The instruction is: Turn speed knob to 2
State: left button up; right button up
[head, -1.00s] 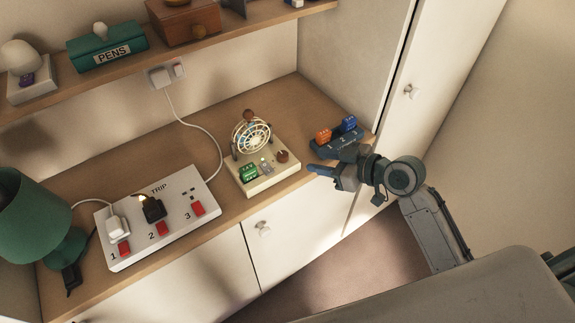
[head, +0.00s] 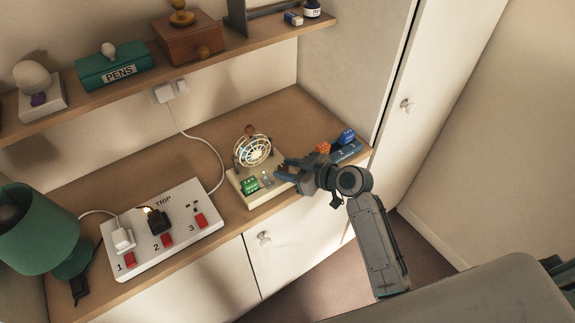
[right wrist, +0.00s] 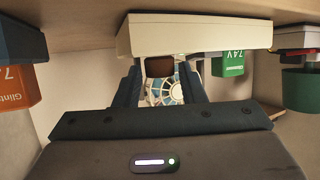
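The cream base (head: 258,201) of a small fan unit stands on the desk in the head view. It carries a caged fan (head: 254,150), a green battery block (head: 249,185) and a small switch (head: 266,179). In the right wrist view the brown knob (right wrist: 158,66) shows beneath the inverted cream base (right wrist: 195,35), between my right gripper's fingers. My right gripper (head: 284,169) is open at the base's right side, its fingers apart around the knob with no clear contact. They hide most of the knob in the head view, so its setting cannot be read. My left gripper is not in view.
A blue holder (head: 346,152) with orange and blue blocks stands right of my gripper. A white power strip (head: 190,228) with red switches lies left of the fan, beside a green lamp (head: 38,228). A shelf (head: 130,100) runs above the desk.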

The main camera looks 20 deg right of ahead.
jog(key=shift+w+a+f, duration=0.1)
jog(key=shift+c, duration=0.5)
jog(key=c, duration=0.6)
jog(key=shift+a+r+m+t+h+p, duration=0.1)
jog(key=shift+r+m+t+h+p, duration=0.05)
jog(key=shift+m+t+h+p, duration=0.45)
jog(key=shift+a+r+m+t+h+p, duration=0.1)
jog(key=shift+m+t+h+p, duration=0.3)
jog(key=shift+m+h+p, duration=0.3)
jog(key=shift+s+m+t+h+p, duration=0.25)
jog(key=shift+m+h+p, duration=0.2)
jog(key=shift+m+h, duration=0.3)
jog(key=shift+w+f+m+t+h, duration=0.1)
jog(key=shift+f+m+t+h, duration=0.1)
jog(key=shift+m+t+h, duration=0.05)
jog(key=o, duration=0.7)
